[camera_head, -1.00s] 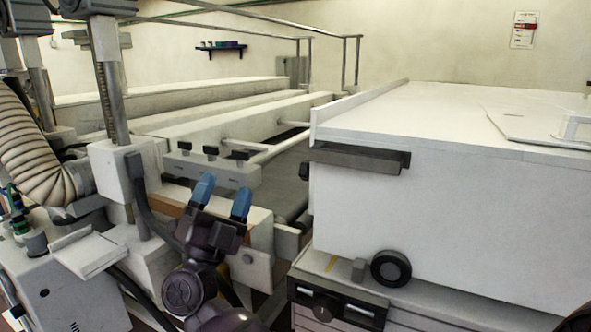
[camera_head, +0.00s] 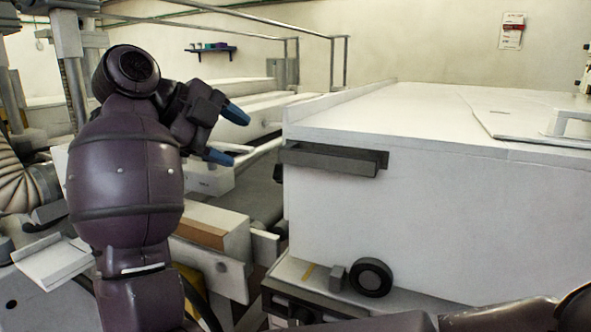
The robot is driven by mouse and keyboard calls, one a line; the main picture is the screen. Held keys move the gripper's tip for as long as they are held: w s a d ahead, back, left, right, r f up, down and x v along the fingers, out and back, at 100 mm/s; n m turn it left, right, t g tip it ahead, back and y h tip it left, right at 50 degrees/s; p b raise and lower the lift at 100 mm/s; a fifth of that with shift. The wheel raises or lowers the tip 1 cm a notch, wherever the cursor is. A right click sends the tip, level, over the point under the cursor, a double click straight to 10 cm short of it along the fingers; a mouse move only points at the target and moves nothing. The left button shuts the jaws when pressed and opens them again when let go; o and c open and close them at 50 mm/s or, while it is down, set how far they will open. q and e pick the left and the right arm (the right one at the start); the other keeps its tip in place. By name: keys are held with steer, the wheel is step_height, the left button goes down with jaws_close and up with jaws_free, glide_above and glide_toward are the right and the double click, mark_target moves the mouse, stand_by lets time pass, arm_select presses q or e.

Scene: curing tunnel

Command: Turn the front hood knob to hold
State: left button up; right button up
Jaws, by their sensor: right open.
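No marking tells me which is the front hood knob, and no "hold" mark is legible.
A dark grey handle bar (camera_head: 335,159) juts from the hood's upper left corner. A dark-fronted ledge (camera_head: 315,296) lies below the hood. A ribbed hose (camera_head: 18,185) and a pale tray (camera_head: 52,262) are at the left. Metal rails run behind the gripper.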

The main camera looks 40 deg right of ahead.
mark_target(276, 170)
steer(key=shift+n+y, duration=0.3)
steer(key=shift+y, duration=0.1)
steer(key=b+x, duration=0.4)
steer(key=x, duration=0.7)
steer(key=shift+w+f+b, duration=0.1)
steer(key=shift+f+b, duration=0.1)
steer(key=shift+b, duration=0.1)
arm_select(q)
steer(key=shift+w+d+f+m+t, duration=0.3)
steer(key=shift+w+d+f+m, duration=0.15)
steer(key=shift+w+d, duration=0.2)
arm_select(e)
steer(key=shift+r, duration=0.1)
steer(key=shift+c, duration=0.3)
